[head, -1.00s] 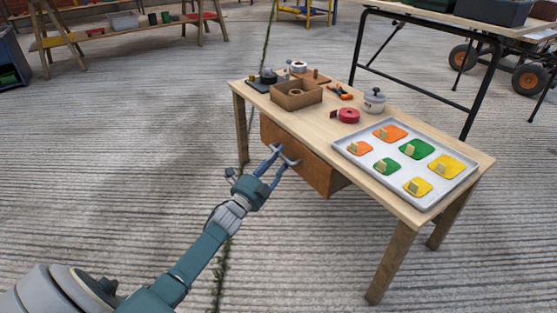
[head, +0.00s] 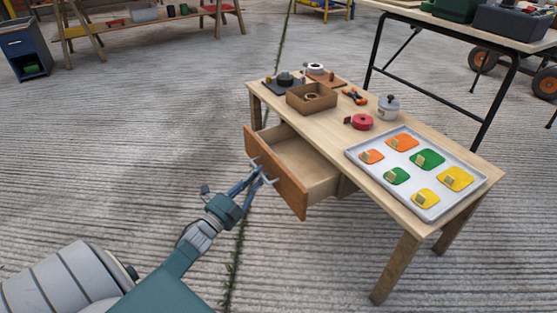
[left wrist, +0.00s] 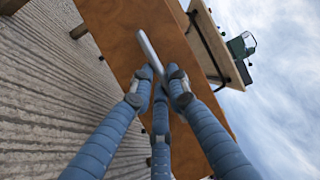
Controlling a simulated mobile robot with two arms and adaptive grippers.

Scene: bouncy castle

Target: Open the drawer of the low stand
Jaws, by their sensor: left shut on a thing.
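The low stand (head: 340,138) is a light wooden table with a drawer (head: 276,172) under its top. The drawer is pulled well out, and its pale inside shows empty. My left gripper (head: 262,175) is at the drawer's orange-brown front and is shut on the metal bar handle. In the left wrist view the fingers (left wrist: 160,75) close around the grey handle (left wrist: 149,48) against the drawer front (left wrist: 115,30). My right gripper is not in view.
On the stand are a grey tray (head: 352,156) with coloured pieces, a cardboard box (head: 326,102), a red tape roll (head: 361,122) and a small pot (head: 388,107). A taller black-legged table (head: 510,72) stands behind. The concrete floor in front is clear.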

